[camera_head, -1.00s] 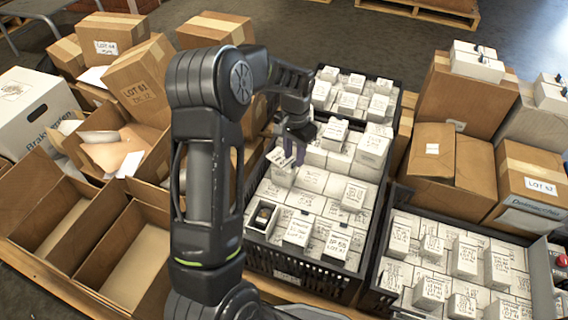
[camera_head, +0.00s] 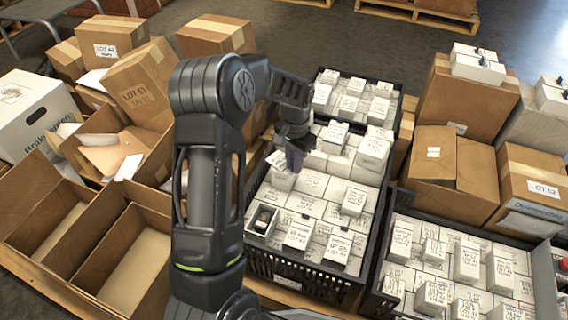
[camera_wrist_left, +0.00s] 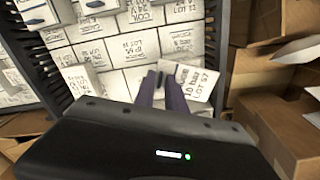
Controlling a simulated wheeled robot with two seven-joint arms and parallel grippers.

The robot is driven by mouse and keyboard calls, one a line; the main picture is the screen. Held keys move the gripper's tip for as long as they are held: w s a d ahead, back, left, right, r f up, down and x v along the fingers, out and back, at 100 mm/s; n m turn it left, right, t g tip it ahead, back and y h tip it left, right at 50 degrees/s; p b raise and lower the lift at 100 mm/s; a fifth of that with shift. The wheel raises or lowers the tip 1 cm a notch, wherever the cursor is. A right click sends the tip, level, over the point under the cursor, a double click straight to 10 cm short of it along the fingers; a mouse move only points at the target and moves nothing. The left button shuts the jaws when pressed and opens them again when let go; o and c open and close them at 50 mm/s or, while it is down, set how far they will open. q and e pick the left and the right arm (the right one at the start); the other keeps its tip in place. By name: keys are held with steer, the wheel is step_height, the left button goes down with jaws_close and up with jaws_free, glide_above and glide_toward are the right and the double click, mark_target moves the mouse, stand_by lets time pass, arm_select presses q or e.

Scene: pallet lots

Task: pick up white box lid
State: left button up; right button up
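A white box lid (camera_head: 277,160) with printed text lies tilted at the left edge of the middle black crate. It shows in the left wrist view (camera_wrist_left: 198,82), tilted, with the lettering "LOT 57". My left gripper (camera_head: 295,158) points down just right of this lid. In the left wrist view my two purple fingers (camera_wrist_left: 162,90) stand a small gap apart, the right one overlapping the lid's left part. I cannot tell whether they pinch its edge. An uncovered small box (camera_head: 262,220) with a dark item inside sits at the crate's front left. My right gripper is not in view.
The middle black crate (camera_head: 300,266) holds many white boxes, some with smaller boxes on top. Another crate of white boxes (camera_head: 440,262) stands to the right. Open, empty cardboard boxes (camera_head: 140,262) stand on the left. Closed cartons (camera_head: 535,190) are at the right.

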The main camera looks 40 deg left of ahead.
arm_select(q)
jaws_close()
steer(key=shift+r, duration=0.1)
stand_by(0.3)
step_height(320, 180, up, 10)
steer(key=p, duration=0.4)
stand_by(0.6)
